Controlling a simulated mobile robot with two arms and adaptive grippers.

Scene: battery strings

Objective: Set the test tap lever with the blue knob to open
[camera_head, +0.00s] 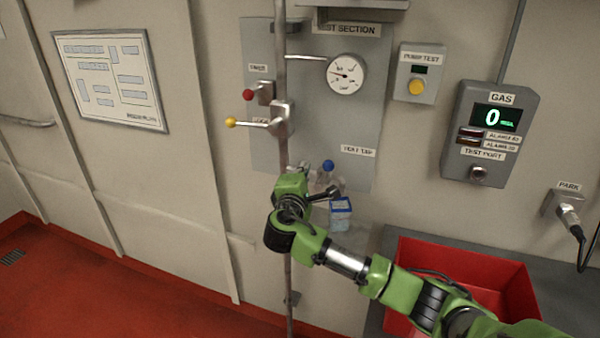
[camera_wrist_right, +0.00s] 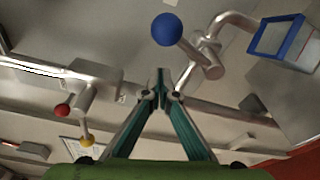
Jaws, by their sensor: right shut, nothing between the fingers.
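The test tap's blue knob (camera_head: 328,165) shows just right of my right wrist in the head view, at the lower part of the test panel. In the right wrist view the blue knob (camera_wrist_right: 167,29) sits at the end of a short metal lever, joined to the tap body (camera_wrist_right: 207,55). My right gripper (camera_wrist_right: 160,84) is shut and empty. Its fingertips appear beside the lever, below the knob in that view; I cannot tell whether they touch anything. My left gripper is not in view.
A blue-rimmed clear container (camera_head: 340,214) is by the tap spout. A vertical pipe (camera_head: 281,75) runs close to my wrist. Levers with a red knob (camera_head: 248,95) and a yellow knob (camera_head: 231,122) are above left. A red bin (camera_head: 515,290) stands at lower right.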

